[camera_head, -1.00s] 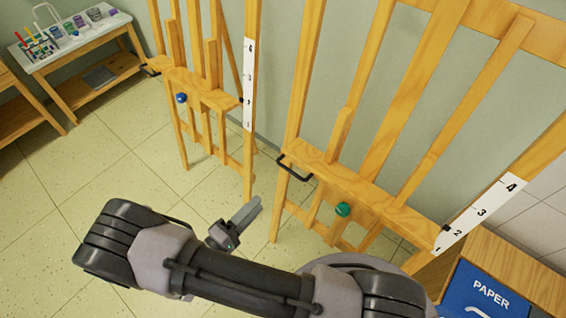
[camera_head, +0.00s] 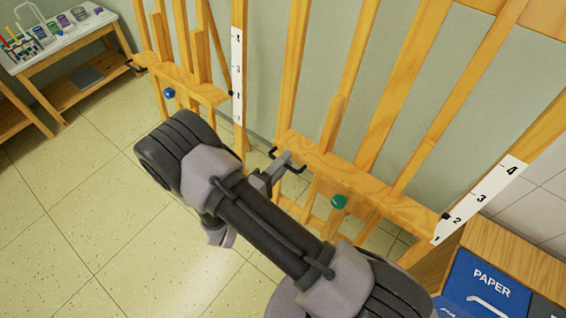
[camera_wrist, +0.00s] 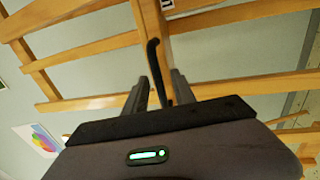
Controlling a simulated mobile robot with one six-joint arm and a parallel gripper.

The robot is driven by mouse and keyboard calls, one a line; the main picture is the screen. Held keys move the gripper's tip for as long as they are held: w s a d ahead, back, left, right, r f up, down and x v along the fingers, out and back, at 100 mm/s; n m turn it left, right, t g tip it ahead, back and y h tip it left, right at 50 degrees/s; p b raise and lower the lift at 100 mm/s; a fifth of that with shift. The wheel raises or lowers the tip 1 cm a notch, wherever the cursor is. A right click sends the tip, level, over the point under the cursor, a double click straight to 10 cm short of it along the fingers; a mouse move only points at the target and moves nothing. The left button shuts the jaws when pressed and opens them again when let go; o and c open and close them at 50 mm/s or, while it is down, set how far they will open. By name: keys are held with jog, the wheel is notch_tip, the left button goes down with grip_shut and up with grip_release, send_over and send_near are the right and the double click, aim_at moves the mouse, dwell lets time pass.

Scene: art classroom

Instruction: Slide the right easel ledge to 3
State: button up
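The right easel's wooden ledge (camera_head: 365,186) has a green knob (camera_head: 338,202) below it and a black handle (camera_head: 287,160) at its left end. A white scale strip (camera_head: 482,197), numbered 1 to 4, runs along the right upright. The small black pointer (camera_head: 446,215) at the ledge's right end sits close to 2. My gripper (camera_head: 286,163) is at the handle. In the wrist view my gripper (camera_wrist: 159,77) is open, with the dark handle bar (camera_wrist: 155,62) between its fingers. I cannot tell whether a finger touches it.
The left easel's ledge (camera_head: 195,86), with a blue knob (camera_head: 169,93) and its own scale (camera_head: 237,75), stands to the left. A blue paper bin (camera_head: 487,285) stands at the lower right. A shelf table (camera_head: 62,45) is at the far left. The floor (camera_head: 90,190) at left is clear.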

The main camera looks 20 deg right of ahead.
grip_shut()
dwell(1.2)
